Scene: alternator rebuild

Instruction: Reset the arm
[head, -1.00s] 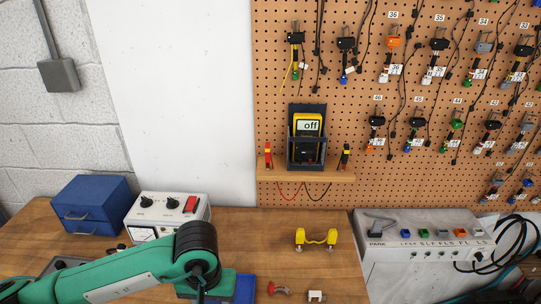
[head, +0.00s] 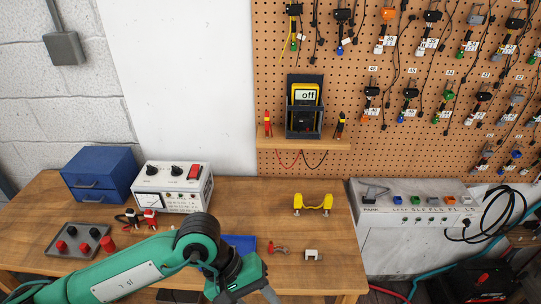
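My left arm comes in from the lower left as a green arm with a dark joint. Its gripper (head: 250,293) is at the bottom edge, in front of the bench's front edge. Only part of its dark fingers shows, and the tips are cut off by the frame, so I cannot tell if it is open or shut. My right gripper is not in view. A blue block or mat (head: 240,243) lies on the bench, partly hidden behind the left arm.
The wooden bench (head: 320,240) holds a yellow bracket (head: 312,203), a red part (head: 277,248), a white part (head: 313,255), a grey tray (head: 70,254) with red and black pieces, a white meter box (head: 172,187) and a blue drawer box (head: 100,174). A multimeter (head: 304,105) reads "off". A switch box (head: 415,200) stands right.

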